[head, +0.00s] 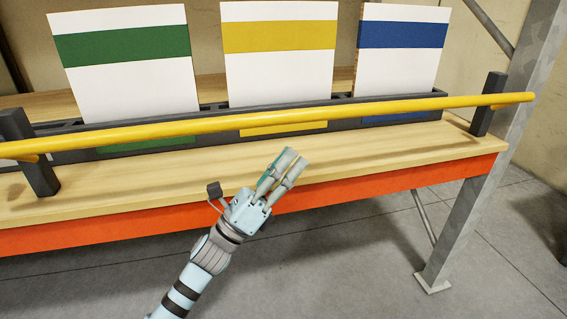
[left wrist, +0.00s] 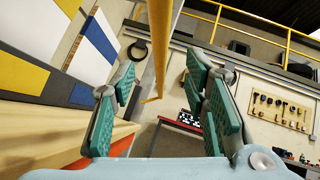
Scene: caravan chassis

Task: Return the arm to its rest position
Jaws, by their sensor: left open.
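My left gripper (head: 287,162) is in front of the wooden shelf in the head view, its arm rising from the lower edge. Its fingers point up and to the right, below the yellow rail. In the left wrist view the two green-padded fingers (left wrist: 160,85) stand apart with nothing between them. The yellow rail (left wrist: 161,45) shows beyond that gap. Whether the gripper touches the shelf edge cannot be told. My right gripper is in neither view.
The yellow rail (head: 400,105) spans the wooden shelf (head: 130,180) between dark posts. Behind it stand white boards with green (head: 122,45), yellow (head: 280,36) and blue (head: 402,34) bands. A metal upright (head: 465,215) stands at right. Grey floor (head: 350,270) in front is clear.

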